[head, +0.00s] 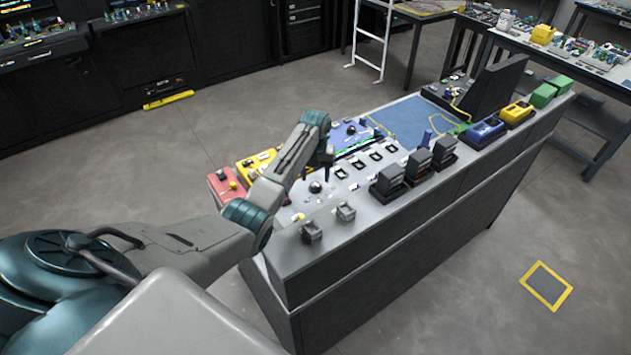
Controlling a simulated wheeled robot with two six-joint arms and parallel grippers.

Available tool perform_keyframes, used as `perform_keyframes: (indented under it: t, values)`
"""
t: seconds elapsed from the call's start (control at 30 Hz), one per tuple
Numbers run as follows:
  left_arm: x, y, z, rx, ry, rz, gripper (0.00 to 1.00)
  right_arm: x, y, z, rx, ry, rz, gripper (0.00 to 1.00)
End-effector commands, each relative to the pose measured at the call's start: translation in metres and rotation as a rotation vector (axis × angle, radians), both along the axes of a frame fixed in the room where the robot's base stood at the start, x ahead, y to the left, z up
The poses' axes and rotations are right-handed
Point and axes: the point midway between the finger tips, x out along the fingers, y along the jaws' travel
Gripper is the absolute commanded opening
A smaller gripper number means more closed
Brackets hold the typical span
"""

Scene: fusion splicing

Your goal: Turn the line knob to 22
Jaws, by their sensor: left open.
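A dark round knob (316,187) stands on the light panel at the near part of the grey console (385,222). I cannot tell whether it is the line knob, and no scale or number is readable. My left gripper (318,174) points down over the panel, right beside or just above this knob, with its fingers apart. I cannot tell whether it touches the knob. My left arm hides part of the panel. My right gripper is out of view.
A red box (222,187) and a yellow box (247,167) sit at the console's left edge. Several dark block-shaped devices (390,180) stand along its right side. A blue mat (418,122) lies further back. The floor around the console is mostly clear.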

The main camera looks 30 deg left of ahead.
Motion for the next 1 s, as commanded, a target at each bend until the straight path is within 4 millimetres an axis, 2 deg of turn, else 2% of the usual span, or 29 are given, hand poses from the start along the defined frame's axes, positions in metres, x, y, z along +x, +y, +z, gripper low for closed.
perform_keyframes:
  t: [0.03, 0.2, 0.4, 0.57, 1.0]
  values:
    - [0.002, 0.001, 0.009, 0.002, -0.006, 0.0, 0.54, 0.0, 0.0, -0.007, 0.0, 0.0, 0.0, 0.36]
    - [0.001, 0.0, 0.043, 0.001, -0.005, 0.001, 0.54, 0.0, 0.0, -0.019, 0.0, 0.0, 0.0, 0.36]
    - [0.001, 0.0, 0.07, 0.0, -0.003, 0.0, 0.54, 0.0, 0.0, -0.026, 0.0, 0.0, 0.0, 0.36]
    - [0.0, 0.0, 0.078, 0.0, -0.001, 0.0, 0.54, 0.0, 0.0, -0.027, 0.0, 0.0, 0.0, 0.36]
    - [0.0, 0.0, 0.078, 0.0, -0.001, 0.001, 0.54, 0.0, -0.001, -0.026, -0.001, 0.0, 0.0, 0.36]
